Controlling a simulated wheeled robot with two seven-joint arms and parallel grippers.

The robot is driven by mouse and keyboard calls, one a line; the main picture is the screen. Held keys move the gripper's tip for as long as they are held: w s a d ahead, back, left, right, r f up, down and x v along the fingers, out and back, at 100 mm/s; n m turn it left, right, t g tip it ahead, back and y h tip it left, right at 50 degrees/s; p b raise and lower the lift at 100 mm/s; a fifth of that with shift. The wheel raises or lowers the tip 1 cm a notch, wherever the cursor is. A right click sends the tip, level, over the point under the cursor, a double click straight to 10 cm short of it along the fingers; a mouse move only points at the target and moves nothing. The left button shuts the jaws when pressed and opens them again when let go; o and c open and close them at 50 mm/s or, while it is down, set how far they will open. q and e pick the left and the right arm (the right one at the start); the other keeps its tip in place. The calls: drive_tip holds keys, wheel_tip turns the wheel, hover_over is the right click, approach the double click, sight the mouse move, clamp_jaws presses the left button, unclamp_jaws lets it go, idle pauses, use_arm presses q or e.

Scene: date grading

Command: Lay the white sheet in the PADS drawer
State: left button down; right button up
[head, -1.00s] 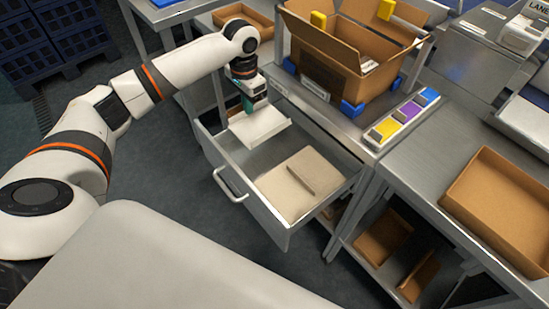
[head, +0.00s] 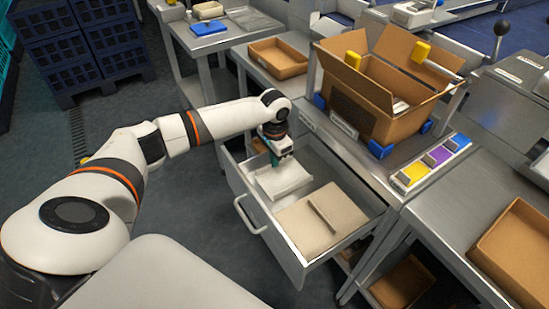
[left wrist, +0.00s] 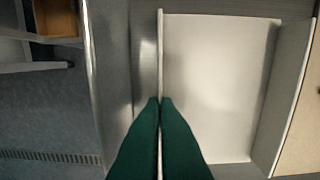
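The white sheet (head: 284,179) has an upturned edge on two opposite sides. It is inside the outline of the open drawer (head: 283,256), in the left part. It also shows from above in the left wrist view (left wrist: 215,85). My left gripper (head: 276,163) points down at the sheet's left side. Its green fingertips (left wrist: 160,102) are shut on the sheet's upturned left edge. I cannot tell whether the sheet touches the drawer floor. My right gripper is in no view. No drawer label is legible.
A beige pad stack (head: 302,232) with a thin bar (head: 324,217) fills the drawer's right part. An open cardboard box (head: 365,92) stands on the bench above. A shallow brown tray (head: 279,59) is behind. Coloured blocks (head: 437,155) line the bench's right edge.

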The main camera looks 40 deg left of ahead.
use_arm(q)
drive_tip(key=c, duration=2)
unclamp_jaws()
drive_tip(key=shift+f, duration=0.1)
wheel_tip(320, 180, up, 12)
drive_tip(key=shift+r+p, duration=0.2)
drive_tip(key=shift+p, duration=0.3)
